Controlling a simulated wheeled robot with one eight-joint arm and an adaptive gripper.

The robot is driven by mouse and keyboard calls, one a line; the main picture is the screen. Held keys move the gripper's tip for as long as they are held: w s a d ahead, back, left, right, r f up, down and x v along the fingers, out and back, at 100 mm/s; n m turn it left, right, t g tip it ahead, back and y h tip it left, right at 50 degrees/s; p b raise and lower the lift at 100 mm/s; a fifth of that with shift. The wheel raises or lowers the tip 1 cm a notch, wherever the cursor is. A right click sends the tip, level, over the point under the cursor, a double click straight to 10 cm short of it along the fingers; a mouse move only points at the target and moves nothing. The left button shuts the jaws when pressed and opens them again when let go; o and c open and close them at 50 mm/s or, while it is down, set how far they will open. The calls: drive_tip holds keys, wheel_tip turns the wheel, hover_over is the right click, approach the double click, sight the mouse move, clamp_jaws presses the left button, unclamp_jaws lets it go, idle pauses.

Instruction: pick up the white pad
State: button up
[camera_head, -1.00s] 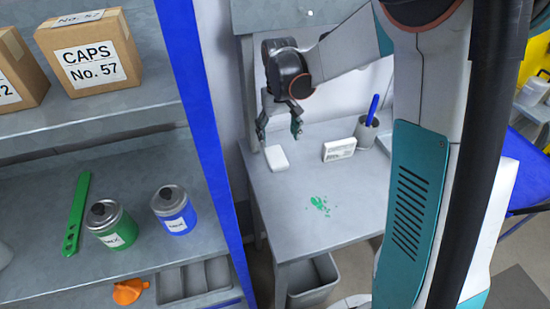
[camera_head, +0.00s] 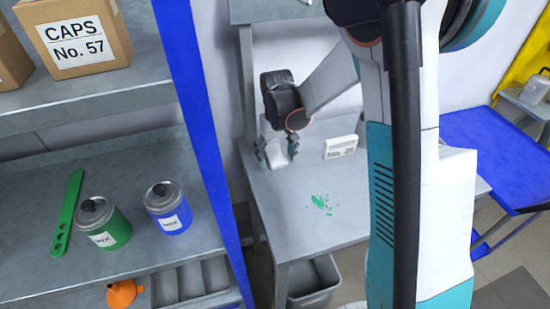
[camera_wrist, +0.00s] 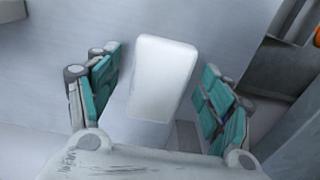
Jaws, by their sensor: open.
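The white pad (camera_wrist: 162,78) lies on the grey table (camera_head: 290,215), between the two teal-padded fingers of my gripper (camera_wrist: 160,98) in the wrist view. There is a gap on each side of the pad, and the fingers do not appear to touch it. In the head view my gripper (camera_head: 277,158) is low over the back left of the table. It is open and largely hides the pad there. A patch of green spots (camera_head: 320,204) marks the table in front of the gripper.
A white labelled box (camera_head: 341,147) stands right of my gripper. A blue-framed shelf (camera_head: 205,130) at left holds a carton (camera_head: 75,40), a green can (camera_head: 104,224), a blue can (camera_head: 168,207) and a green paddle (camera_head: 67,215). A grey bin (camera_head: 313,282) is below the table.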

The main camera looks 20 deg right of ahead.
sight(277, 157)
drive_tip(key=c, duration=0.9)
drive_tip(key=shift+c, duration=0.5)
drive_tip(key=shift+r, duration=0.1)
drive_tip(key=shift+s+r+p, duration=0.15)
drive_tip(key=shift+r+p, duration=0.2)
wheel_tip(277, 157, up, 7)
drive_tip(key=p, duration=0.2)
drive_tip(key=shift+f+p, duration=0.1)
drive_tip(key=shift+p, duration=0.2)
drive_tip(key=s+p, duration=0.2)
drive_tip(key=s, duration=1.7)
drive_tip(key=shift+s+f, duration=0.3)
drive_tip(key=shift+s, duration=0.05)
